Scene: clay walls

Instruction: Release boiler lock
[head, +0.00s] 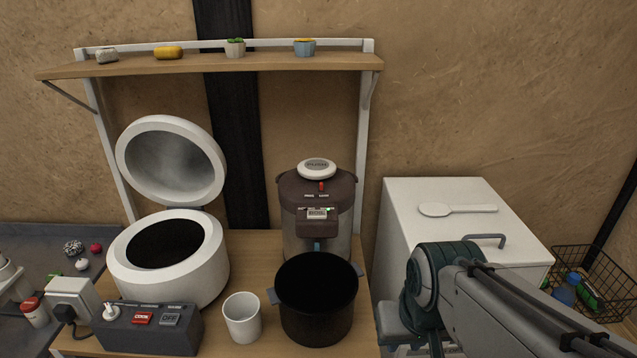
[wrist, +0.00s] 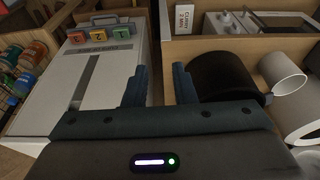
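The boiler (head: 301,235) stands at the back of the wooden table, with a brown top and a silver body. Its white PUSH button (head: 317,168) is on top, and a small red tab (head: 321,186), which looks like the lock, sits just in front of it. Whether the tab is locked or released is too small to tell. My gripper (wrist: 161,88) is open and empty in the wrist view, fingers apart. It is low at the right, beside the black pot, away from the boiler top. In the head view its fingers cannot be made out.
A black pot (head: 316,311) stands in front of the boiler, with a white cup (head: 242,317) to its left. A rice cooker (head: 186,274) stands open at left behind a switch box (head: 145,332). A white cabinet (head: 440,233) is at right; a shelf (head: 215,66) spans above.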

